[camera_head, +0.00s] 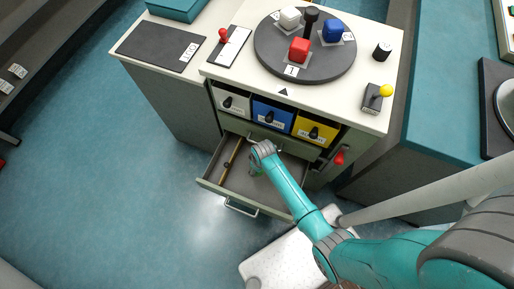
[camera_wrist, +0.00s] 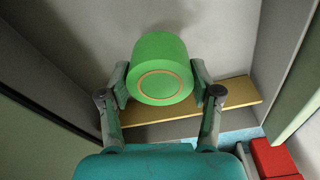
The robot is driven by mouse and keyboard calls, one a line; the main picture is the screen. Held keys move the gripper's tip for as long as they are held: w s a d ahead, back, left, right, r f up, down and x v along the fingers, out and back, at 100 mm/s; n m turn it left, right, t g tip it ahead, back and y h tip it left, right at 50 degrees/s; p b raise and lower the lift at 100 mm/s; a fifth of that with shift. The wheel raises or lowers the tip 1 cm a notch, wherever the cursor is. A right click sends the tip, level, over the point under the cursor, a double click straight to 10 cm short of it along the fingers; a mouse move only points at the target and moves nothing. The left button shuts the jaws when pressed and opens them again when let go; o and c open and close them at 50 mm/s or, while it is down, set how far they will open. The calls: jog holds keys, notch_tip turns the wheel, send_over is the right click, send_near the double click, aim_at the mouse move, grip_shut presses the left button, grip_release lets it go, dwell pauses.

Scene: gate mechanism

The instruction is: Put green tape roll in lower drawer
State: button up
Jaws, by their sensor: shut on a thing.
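The green tape roll (camera_wrist: 160,62) is between the two fingers of my gripper (camera_wrist: 160,84) in the wrist view, one finger on each side. My gripper is shut on it. In the head view my gripper (camera_head: 257,168) reaches down into the open lower drawer (camera_head: 238,202). Only a small bit of green shows there, and most of the roll is hidden by my arm. The grey drawer interior surrounds the roll in the wrist view. I cannot tell whether the roll touches the drawer floor.
A wooden strip (camera_head: 232,155) runs across the drawer's left part. Above are white (camera_head: 231,101), blue (camera_head: 272,114) and yellow (camera_head: 315,129) bins. A red knob (camera_head: 340,157) sticks out at right. The worktop carries a round turntable (camera_head: 285,75) with coloured cubes.

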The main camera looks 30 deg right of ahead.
jog(key=shift+f, duration=2.65)
jog(key=shift+f, duration=0.1)
jog(key=o, duration=1.1)
jog(key=shift+o, duration=0.2)
jog(key=r, duration=0.4)
jog(key=s+r, duration=0.1)
jog(key=r, duration=0.7)
jog(key=shift+s+d+r, duration=0.1)
jog(key=shift+s+d, duration=0.1)
jog(key=shift+s, duration=0.1)
